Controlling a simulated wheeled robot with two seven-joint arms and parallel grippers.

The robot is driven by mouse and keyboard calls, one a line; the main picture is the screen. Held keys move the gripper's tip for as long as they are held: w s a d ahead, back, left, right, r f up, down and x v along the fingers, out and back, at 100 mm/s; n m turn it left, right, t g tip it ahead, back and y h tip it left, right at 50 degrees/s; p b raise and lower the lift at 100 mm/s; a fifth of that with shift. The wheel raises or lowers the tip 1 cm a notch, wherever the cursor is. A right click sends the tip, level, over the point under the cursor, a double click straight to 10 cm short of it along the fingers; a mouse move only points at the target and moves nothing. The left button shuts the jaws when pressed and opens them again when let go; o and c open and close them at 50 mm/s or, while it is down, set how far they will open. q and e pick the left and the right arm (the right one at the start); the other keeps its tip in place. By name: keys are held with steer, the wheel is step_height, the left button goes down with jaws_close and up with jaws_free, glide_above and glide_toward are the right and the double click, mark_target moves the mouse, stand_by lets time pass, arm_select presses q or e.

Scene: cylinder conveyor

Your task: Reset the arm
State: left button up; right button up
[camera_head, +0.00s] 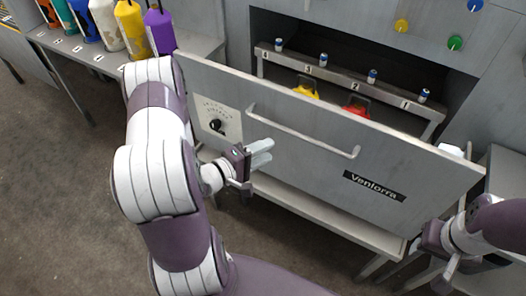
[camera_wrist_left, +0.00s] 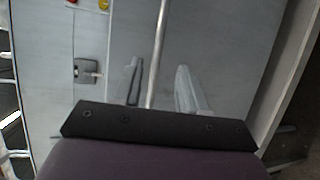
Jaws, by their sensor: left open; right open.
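My left gripper (camera_head: 258,155) is open and empty in the head view, in front of the grey drawer front (camera_head: 300,165) marked "Venlorra". It is just left of and below the long handle (camera_head: 303,135). In the left wrist view the open fingers (camera_wrist_left: 155,88) point at the grey panel, with a pale bar (camera_wrist_left: 158,50) between them in the picture. I cannot tell whether they touch it.
A dial (camera_head: 216,125) sits on the drawer front's left side. Behind it, a rack (camera_head: 345,78) holds small cylinders numbered along its bar, above yellow (camera_head: 306,90) and red (camera_head: 357,105) items. Colored bottles (camera_head: 131,28) stand on a shelf at upper left. Floor at left is clear.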

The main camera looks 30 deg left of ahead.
stand_by(0.3)
arm_select(q)
steer(key=s+a+f+m+g+y, duration=0.3)
steer(key=f+m+g+y, duration=0.15)
steer(key=f, duration=0.35)
steer(key=s+a+m+g+y, duration=0.35)
steer(key=s+m+g, duration=0.2)
steer(key=g, duration=0.25)
steer(key=s+d+r+m+h, duration=0.1)
steer(key=d+r+m, duration=0.3)
steer(key=d+r, duration=0.8)
steer(key=shift+s+r+g, duration=0.2)
steer(key=shift+r+g, duration=0.15)
steer(key=shift+r, duration=0.45)
steer(key=shift+d, duration=0.1)
